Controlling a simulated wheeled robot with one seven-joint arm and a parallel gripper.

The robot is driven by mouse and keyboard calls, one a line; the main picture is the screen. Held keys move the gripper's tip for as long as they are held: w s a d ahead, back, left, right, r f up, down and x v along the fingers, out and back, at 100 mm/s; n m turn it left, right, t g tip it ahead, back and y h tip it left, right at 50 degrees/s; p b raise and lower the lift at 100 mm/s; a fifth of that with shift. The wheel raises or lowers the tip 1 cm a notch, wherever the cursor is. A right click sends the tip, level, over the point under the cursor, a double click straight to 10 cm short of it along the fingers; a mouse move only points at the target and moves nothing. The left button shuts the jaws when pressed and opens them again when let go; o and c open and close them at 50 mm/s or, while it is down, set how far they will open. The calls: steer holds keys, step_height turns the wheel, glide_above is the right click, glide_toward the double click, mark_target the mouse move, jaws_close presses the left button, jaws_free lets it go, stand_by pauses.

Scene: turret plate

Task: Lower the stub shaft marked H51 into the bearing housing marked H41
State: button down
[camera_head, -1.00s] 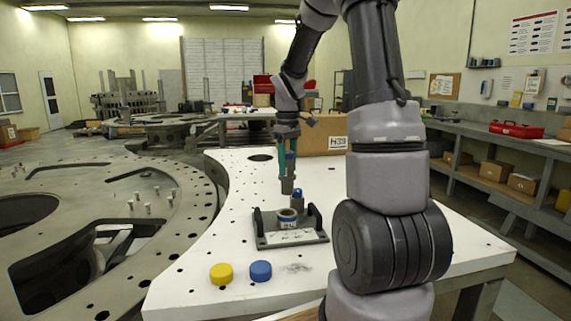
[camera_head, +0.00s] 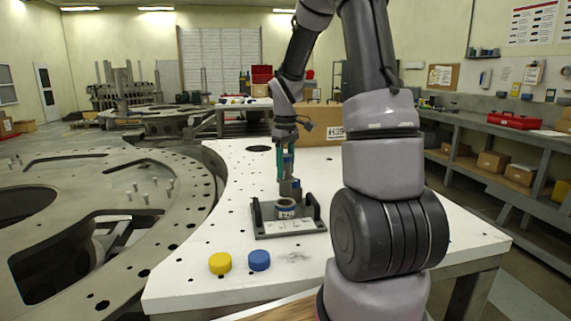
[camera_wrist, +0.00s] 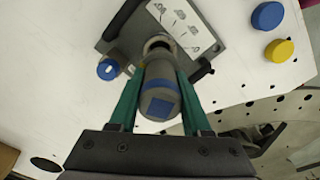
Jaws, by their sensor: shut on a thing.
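My gripper (camera_head: 287,169), with green fingers, is shut on a grey stub shaft (camera_wrist: 158,92) with a blue band and a blue square mark on its end. In the head view the shaft (camera_head: 286,188) hangs roughly upright, its lower end just above the bearing housing (camera_head: 285,208). The housing is a short round grey part with a light rim, standing on a dark fixture plate. In the wrist view the housing's opening (camera_wrist: 158,43) shows partly beyond the shaft, which hides the rest. I cannot read H51 or H41, nor tell whether the shaft's tip touches the rim.
The fixture (camera_head: 262,233) has two upright side handles and a pictured label. A small blue-topped part (camera_wrist: 108,69) stands close beside it. A yellow cap (camera_head: 220,263) and a blue cap (camera_head: 260,260) lie in front on the white table (camera_head: 190,290). A cardboard box (camera_head: 300,118) stands behind.

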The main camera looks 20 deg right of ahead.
mark_target(286, 155)
steer(key=shift+f, duration=3.4)
steer(key=shift+f, duration=0.1)
steer(key=shift+c, duration=1.4)
jaws_free()
step_height(286, 155, up, 11)
steer(key=shift+f, duration=0.1)
steer(key=shift+s, duration=0.1)
